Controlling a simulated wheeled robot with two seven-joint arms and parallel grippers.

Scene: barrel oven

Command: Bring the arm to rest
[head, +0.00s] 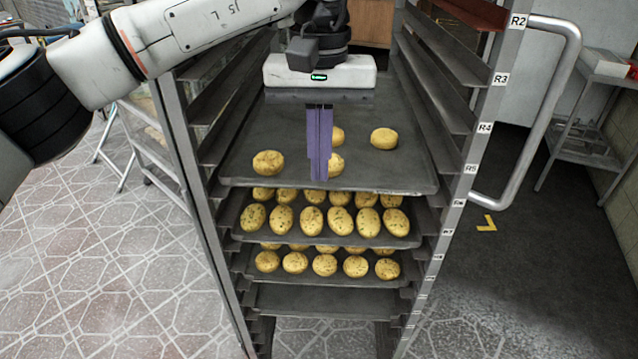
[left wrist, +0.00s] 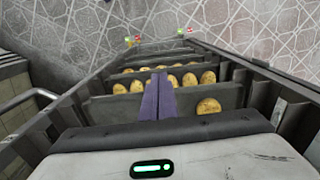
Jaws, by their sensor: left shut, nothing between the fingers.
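My left gripper (head: 319,178) is in front of the rack in the head view, its purple fingers pointing down and pressed together with nothing between them. They hang over the upper tray (head: 370,170), and partly cover a bun on it. It is too unclear to tell whether the fingertips touch anything. The left wrist view also shows the closed fingers of the left gripper (left wrist: 158,82), with trays of buns beyond. My left arm comes in from the upper left. My right gripper is not in view.
The metal rack (head: 455,190) has labelled levels and a big handle (head: 570,70) at right. The upper tray holds a few buns, including one at left (head: 268,163) and one at right (head: 384,139). Lower trays hold rows of buns (head: 340,220). Tiled floor (head: 90,270) is open at left.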

